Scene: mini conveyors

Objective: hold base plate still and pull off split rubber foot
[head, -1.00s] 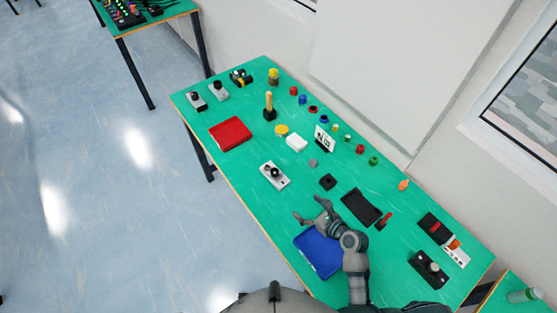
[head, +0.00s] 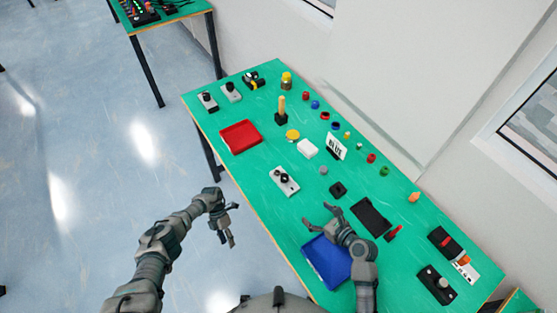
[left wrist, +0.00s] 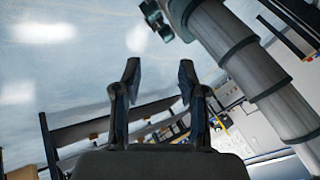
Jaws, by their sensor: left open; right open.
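I cannot tell for sure which piece is the base plate or which is the split rubber foot. A grey plate with a black knob (head: 285,181) lies mid-table, and a small black square block (head: 338,190) lies right of it. A dark flat rectangular piece (head: 371,218) lies further right. My right gripper (head: 314,215) is open and empty above the table, between the grey plate and the blue tray. My left gripper (head: 231,226) is open and empty, off the table's front edge over the floor. Its parted fingers also show in the left wrist view (left wrist: 160,75).
A blue tray (head: 318,262) lies partly under my right arm. A red tray (head: 240,137), a white block (head: 307,148) and a sign (head: 336,147) stand further back. Small coloured pieces line the wall side. A black box with a knob (head: 436,285) is at the near right.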

